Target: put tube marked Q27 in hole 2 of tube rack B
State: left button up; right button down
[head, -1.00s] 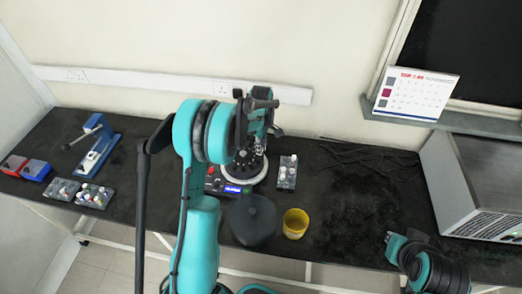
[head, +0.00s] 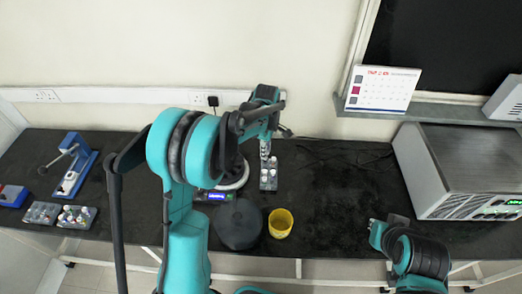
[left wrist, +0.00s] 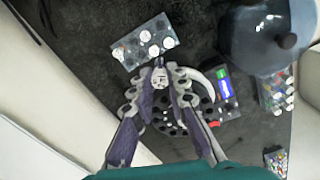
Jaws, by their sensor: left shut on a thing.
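My left gripper (head: 266,136) is shut on a tube with a white cap (left wrist: 159,76), held upright; the mark on the cap is too small to read. The tube (head: 265,150) also shows below the fingers in the head view. Just in front of it in the head view is a small grey rack (head: 269,187) with several white-capped tubes. That rack (left wrist: 121,53) lies just beyond the fingertips in the left wrist view. The tube appears above or beside the rack; its lower end is hidden. No rack letter is readable.
A round device with a white rim (head: 240,182) and holes stands left of the rack, partly behind my arm. A dark round lid (head: 238,224) and a yellow cup (head: 280,223) stand in front. Two racks (head: 40,212) (head: 76,216) sit far left. The bench right of the cup is clear.

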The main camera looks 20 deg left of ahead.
pick_arm(q)
jog(key=w+a+f+b, duration=0.1)
jog(key=w+f, duration=0.3)
jog(key=f, duration=0.6)
jog(key=shift+w+a+f+b, duration=0.15)
jog(key=shift+w+f+b, duration=0.15)
jog(key=shift+b, duration=0.25)
jog(key=shift+b, duration=0.4)
dwell(0.6)
jog(key=shift+f+b, duration=0.5)
jog(key=shift+f, duration=0.05)
dwell(0.8)
jog(key=shift+f+b, duration=0.8)
jog(key=shift+f, duration=0.2)
jog(key=o, duration=0.7)
jog(key=shift+o, duration=0.8)
